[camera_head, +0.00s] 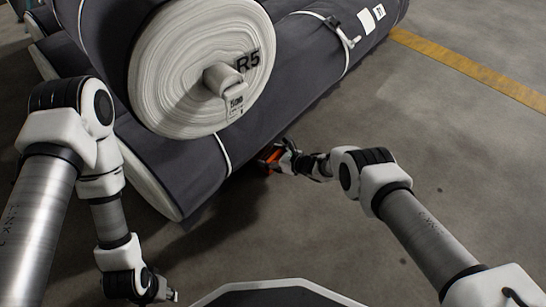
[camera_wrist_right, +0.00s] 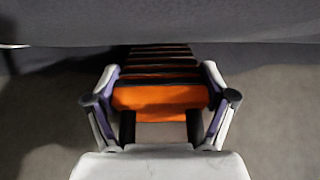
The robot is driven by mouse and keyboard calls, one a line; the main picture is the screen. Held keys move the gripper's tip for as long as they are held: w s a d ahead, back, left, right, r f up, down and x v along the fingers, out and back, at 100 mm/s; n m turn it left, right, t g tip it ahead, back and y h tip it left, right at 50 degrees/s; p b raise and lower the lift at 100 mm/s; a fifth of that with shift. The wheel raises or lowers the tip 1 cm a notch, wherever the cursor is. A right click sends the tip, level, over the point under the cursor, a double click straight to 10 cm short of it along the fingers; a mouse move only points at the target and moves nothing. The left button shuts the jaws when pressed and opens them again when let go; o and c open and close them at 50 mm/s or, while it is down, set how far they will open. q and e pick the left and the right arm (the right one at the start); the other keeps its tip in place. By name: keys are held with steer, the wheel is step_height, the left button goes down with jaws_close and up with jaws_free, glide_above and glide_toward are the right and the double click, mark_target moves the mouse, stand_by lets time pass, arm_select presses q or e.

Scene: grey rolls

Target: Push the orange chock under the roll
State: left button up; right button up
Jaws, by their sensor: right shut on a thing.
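The orange chock (camera_head: 268,160) lies on the floor at the right side of the lower grey roll (camera_head: 190,160). In the right wrist view the chock (camera_wrist_right: 160,97) shows an orange near face and a dark ridged slope. Its far end meets the roll's lower edge (camera_wrist_right: 160,28); how far it reaches under is hidden in shadow. My right gripper (camera_head: 284,156) has its fingers on both sides of the chock and is shut on it. My left gripper (camera_head: 170,296) hangs low at the bottom left, away from the rolls, its jaws too small to read.
An upper roll marked R5 (camera_head: 190,75) rests on the lower rolls, with white straps (camera_head: 222,152) around them. Bare concrete floor (camera_head: 440,130) lies to the right, with a yellow line (camera_head: 470,68) farther back.

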steer(key=shift+w+a+f, duration=0.1)
steer(key=shift+w+a, duration=0.55)
steer(key=shift+a, duration=0.1)
steer(key=o, duration=1.4)
steer(key=shift+d, duration=0.15)
